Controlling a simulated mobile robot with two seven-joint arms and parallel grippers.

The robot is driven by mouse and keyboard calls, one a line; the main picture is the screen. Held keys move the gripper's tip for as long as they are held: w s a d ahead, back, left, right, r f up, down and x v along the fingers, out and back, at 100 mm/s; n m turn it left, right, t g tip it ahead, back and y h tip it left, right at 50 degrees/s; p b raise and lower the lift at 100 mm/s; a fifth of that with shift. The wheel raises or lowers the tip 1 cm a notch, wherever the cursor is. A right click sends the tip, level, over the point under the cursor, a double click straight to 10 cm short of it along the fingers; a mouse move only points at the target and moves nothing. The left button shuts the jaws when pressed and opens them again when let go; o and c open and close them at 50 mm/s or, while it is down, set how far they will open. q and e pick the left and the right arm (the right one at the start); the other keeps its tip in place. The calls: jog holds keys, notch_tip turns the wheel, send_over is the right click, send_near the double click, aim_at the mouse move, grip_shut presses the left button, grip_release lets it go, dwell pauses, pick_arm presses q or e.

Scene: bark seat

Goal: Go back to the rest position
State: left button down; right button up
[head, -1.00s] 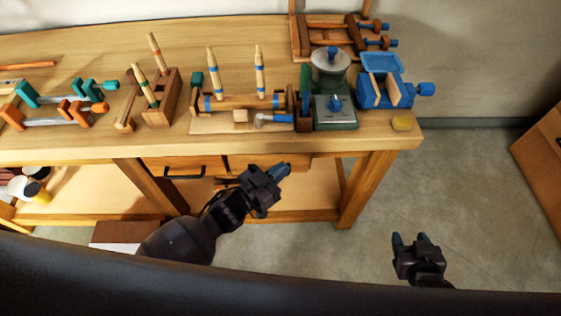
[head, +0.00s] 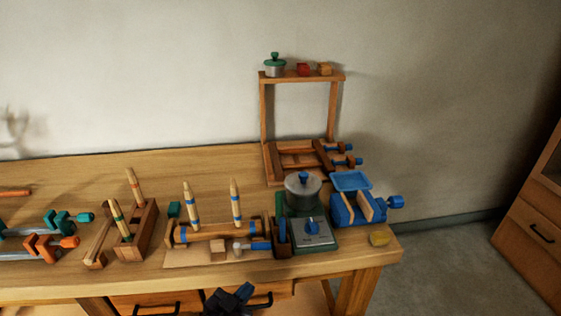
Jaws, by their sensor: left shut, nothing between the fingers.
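My left gripper (head: 238,294) is at the bottom edge of the head view, in front of the workbench's drawers and below the bench top. Its fingers are together and hold nothing. Most of my left arm is cut off by the lower edge. My right gripper is out of the picture. The wooden workbench (head: 215,277) stands ahead, with its right front corner at the lower right.
On the bench stand orange clamps (head: 50,248), a wooden block with sticks (head: 143,235), a green device with a metal pot (head: 303,190) and a blue vise (head: 345,207). A wooden frame (head: 333,110) rises behind. A cabinet (head: 530,240) stands right, with open floor between.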

pick_arm(q)
jog(key=s+a+f+n+g+y, duration=0.1)
jog(key=s+a+f+n+y, duration=0.2)
jog(key=s+a, duration=0.5)
jog(key=s+a+f+n+g+y, duration=0.1)
jog(key=s+a+f+n+y, duration=0.2)
jog(key=s+a, duration=0.5)
jog(key=a+n+y, duration=0.1)
jog(key=a+y, duration=0.1)
jog(key=a, duration=0.1)
jog(key=shift+a+f+y, duration=0.25)
jog(key=shift+f+y, duration=0.15)
